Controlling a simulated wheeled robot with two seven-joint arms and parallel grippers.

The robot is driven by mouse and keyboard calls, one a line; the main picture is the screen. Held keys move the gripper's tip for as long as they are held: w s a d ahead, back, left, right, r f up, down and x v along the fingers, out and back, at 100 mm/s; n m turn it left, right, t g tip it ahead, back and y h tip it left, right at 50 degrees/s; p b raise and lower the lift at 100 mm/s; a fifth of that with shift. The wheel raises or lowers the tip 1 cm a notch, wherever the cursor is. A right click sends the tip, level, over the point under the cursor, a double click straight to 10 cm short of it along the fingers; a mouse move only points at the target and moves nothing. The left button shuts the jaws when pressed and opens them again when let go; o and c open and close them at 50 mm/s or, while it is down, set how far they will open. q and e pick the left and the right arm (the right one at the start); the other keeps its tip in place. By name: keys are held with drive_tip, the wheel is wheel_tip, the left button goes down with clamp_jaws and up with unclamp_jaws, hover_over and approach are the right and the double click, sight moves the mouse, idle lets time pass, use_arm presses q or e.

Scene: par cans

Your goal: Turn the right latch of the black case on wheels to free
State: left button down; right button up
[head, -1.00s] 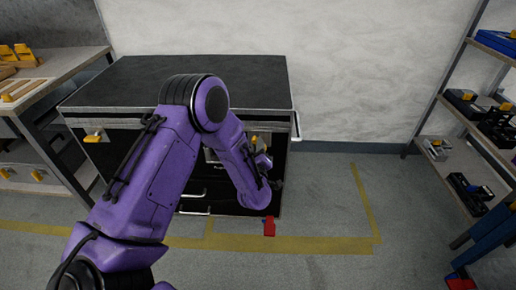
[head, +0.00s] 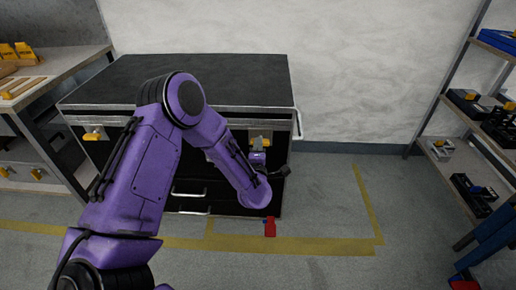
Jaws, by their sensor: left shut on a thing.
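The black case on wheels (head: 200,72) stands against the wall, with a dark top, metal edging and drawers with silver handles. Its left latch (head: 93,135), with a yellow handle, shows at the upper left of the front. Its right latch (head: 261,141), on a metal plate with a yellow part, is at the upper right of the front. My left gripper (head: 259,150) is at the right latch and shut on it. The gripper and wrist partly cover the latch, so its exact angle is hard to see. My right gripper is not in view.
A workbench (head: 60,72) with yellow and wooden items stands at the left. A shelf rack (head: 440,98) with boxes is at the right. A small red object (head: 270,228) is low in front of the case. Yellow lines mark the open floor.

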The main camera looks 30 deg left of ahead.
use_arm(q)
drive_tip(key=shift+d+n, duration=0.1)
drive_tip(key=shift+n, duration=0.2)
drive_tip(key=shift+f, duration=0.1)
drive_tip(key=c, duration=1.1)
unclamp_jaws()
drive_tip(key=v, duration=1)
drive_tip(key=shift+s+d, duration=0.1)
drive_tip(key=shift+s, duration=0.2)
